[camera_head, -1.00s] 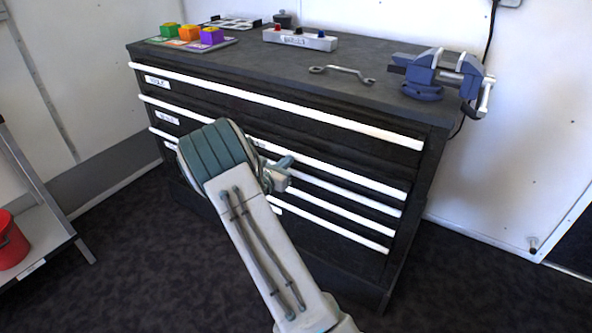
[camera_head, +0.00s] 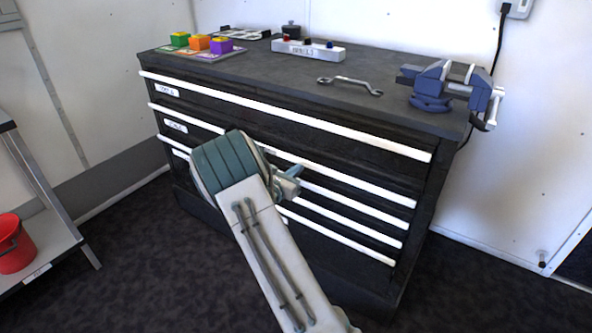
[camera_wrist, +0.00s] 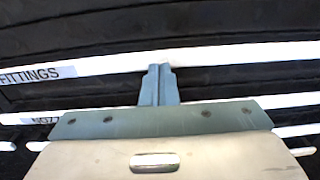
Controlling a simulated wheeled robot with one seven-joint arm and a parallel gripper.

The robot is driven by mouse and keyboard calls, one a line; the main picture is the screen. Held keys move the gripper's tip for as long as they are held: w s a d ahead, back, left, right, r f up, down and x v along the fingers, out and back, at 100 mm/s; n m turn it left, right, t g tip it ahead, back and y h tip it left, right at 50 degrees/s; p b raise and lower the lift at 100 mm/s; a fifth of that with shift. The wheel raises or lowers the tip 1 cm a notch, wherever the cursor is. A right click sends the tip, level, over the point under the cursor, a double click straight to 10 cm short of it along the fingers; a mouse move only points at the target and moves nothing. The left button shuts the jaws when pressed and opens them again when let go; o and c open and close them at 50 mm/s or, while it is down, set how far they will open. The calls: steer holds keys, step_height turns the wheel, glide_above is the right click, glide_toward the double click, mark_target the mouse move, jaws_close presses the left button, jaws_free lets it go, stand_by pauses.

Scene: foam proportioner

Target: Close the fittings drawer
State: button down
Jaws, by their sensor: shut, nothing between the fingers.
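The fittings drawer (camera_wrist: 100,65) shows in the wrist view by its "FITTINGS" label, with a long white handle strip across the upper part of the frame. In the head view it appears to be the second drawer down (camera_head: 176,126), though its label is too small to read. Its front looks about level with the other fronts, and I see no clear gap. My gripper (camera_wrist: 160,70) is shut and empty, its tips overlapping the strip's lower edge in the wrist view; contact cannot be told. In the head view my gripper (camera_head: 294,174) is before the cabinet front, partly hidden by my arm.
The dark cabinet (camera_head: 330,105) has several drawers with white strips. On top are a blue vise (camera_head: 435,85), a wrench (camera_head: 350,84), a grey block with knobs (camera_head: 308,50) and coloured cubes (camera_head: 200,43). A shelf with a red bucket (camera_head: 14,245) stands left. Dark floor is clear at right.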

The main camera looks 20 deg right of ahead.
steer(key=p+v, duration=0.1)
steer(key=v, duration=1.2)
steer(key=shift+w, duration=0.15)
steer(key=s+d+r+m+g+y+p, duration=0.3)
steer(key=s+r+m+g+p, duration=0.2)
steer(key=s+r+m, duration=0.3)
steer(key=s+d+r+m+g+y+p, duration=0.2)
steer(key=s+r+m+g+p, duration=0.35)
steer(key=s+r, duration=0.4)
steer(key=s+a+r+m+t+y+p, duration=0.3)
steer(key=s+a+r+m+y+p, duration=0.6)
steer(key=s+r, duration=0.4)
steer(key=shift+s+a+r+m+y+p, duration=0.3)
steer(key=shift+s+a+r+m+y, duration=0.25)
steer(key=shift+m, duration=0.6)
steer(key=shift+w+a+t, duration=0.15)
steer(key=shift+t, duration=0.1)
